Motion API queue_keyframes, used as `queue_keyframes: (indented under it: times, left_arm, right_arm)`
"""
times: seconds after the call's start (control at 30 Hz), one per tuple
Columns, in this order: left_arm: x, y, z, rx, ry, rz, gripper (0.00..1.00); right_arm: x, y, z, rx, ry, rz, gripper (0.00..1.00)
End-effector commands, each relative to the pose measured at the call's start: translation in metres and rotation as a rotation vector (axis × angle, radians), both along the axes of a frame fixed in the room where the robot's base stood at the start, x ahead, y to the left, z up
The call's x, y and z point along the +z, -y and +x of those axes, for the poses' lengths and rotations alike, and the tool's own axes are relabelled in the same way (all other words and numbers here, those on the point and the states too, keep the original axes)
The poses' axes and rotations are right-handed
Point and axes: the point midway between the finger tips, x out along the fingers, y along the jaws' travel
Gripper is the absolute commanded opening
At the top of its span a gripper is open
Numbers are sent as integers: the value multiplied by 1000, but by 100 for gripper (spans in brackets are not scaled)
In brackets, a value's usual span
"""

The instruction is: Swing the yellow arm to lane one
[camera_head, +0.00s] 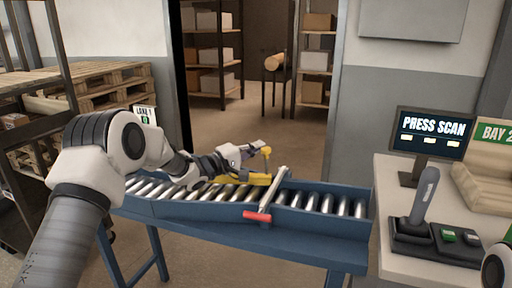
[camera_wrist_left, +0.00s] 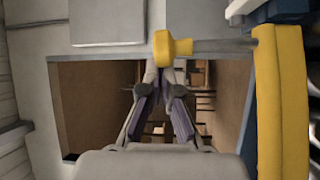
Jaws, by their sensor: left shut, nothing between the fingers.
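The yellow arm (camera_head: 258,180) lies over the roller conveyor (camera_head: 230,203), with a round yellow knob (camera_head: 267,151) standing up on a post. In the left wrist view the yellow arm (camera_wrist_left: 282,105) runs down the right side, and its knob (camera_wrist_left: 165,48) sits just beyond the fingertips. My left gripper (camera_head: 250,149) is shut and empty, beside the knob; whether it touches the knob I cannot tell. Its fingers meet in the left wrist view (camera_wrist_left: 166,78). The lane 1 sign (camera_head: 145,114) stands at the conveyor's left. My right gripper is not in view.
A metal bar with a red end (camera_head: 257,216) crosses the conveyor just right of the yellow arm. A counter at the right holds a screen (camera_head: 431,133) reading "PRESS SCAN" and a scanner (camera_head: 424,197) on a base. Pallets (camera_head: 90,88) stand at the left.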

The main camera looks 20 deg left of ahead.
Motion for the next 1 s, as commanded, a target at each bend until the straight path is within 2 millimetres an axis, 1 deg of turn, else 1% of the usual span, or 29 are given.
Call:
queue_keyframes:
  times: [0.07,0.17,0.3,0.4,0.5,0.6,1.0]
  left_arm:
    - [5,0,-5,-20,-1,0,0]
    - [10,1,-22,-83,1,0,0]
    - [13,3,-60,-229,10,-3,0]
    - [10,1,-85,-331,18,-4,0]
    - [6,-2,-103,-403,23,-2,0]
    - [1,-2,-112,-438,25,-2,0]
    - [-3,0,-114,-447,20,-3,0]
  right_arm:
    - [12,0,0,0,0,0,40]
    - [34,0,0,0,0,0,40]
    - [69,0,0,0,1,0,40]
    - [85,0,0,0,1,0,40]
    - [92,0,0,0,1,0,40]
    - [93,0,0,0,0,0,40]
    - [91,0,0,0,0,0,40]
